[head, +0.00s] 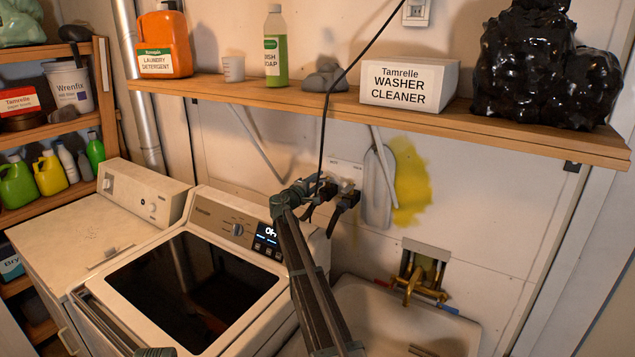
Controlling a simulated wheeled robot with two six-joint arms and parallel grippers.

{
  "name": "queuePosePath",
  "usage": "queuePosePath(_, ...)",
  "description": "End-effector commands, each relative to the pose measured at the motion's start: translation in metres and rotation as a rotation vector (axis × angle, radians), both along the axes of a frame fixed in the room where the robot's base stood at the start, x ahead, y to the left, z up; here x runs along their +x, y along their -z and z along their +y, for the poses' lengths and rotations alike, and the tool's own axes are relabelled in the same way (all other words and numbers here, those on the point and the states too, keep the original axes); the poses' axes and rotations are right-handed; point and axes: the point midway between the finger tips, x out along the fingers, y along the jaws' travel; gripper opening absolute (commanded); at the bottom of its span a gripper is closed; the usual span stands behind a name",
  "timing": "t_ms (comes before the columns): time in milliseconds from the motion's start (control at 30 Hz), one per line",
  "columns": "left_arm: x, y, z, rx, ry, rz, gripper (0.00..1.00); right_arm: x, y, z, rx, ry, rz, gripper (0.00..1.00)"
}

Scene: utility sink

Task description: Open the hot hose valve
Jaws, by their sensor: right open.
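A pale wall plate (344,168) is fixed to the wall behind the washer, below the shelf. Dark and grey fittings in front of it are partly hidden by my right gripper (334,198). I cannot tell a hot hose valve apart there. My right gripper is open in front of the plate; I cannot tell whether it touches anything. A brass faucet (418,287) sticks out over the sink, below a framed wall recess (427,259). A red mark (381,283) is at its left and a blue mark (448,309) at its right. My left gripper is not clearly seen.
A wooden shelf (300,101) with a detergent jug, soap bottle, box and black bag hangs above my right gripper. A black cord (345,75) runs down to the plate. A washer (205,285) stands at left, a pale sink (375,318) at right.

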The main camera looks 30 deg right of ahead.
Motion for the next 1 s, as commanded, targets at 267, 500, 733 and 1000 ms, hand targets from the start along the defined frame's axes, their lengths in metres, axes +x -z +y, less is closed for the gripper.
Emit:
queuePosePath(267, 0.0, 0.0, 0.0, 0.0, 0.0, 0.0, 0.74, 0.0002, 0.0, -0.0006, 0.0, 0.0, 0.0, 0.41)
queuePosePath(500, 0.0, 0.0, 0.0, 0.0, 0.0, 0.0, 0.74, 0.0002, 0.0, -0.0004, 0.0, 0.0, 0.0, 0.0)
queuePosePath(733, 0.0, 0.0001, 0.0, 0.0, 0.0, 0.0, 0.74, 0.0002, 0.0001, -0.0001, 0.0, 0.0, 0.0, 0.0)
queuePosePath(1000, 0.0, 0.0001, 0.0, 0.0, 0.0, 0.0, 0.74, -0.004, 0.0002, 0.0003, 0.001, -0.039, 0.0, 0.0)
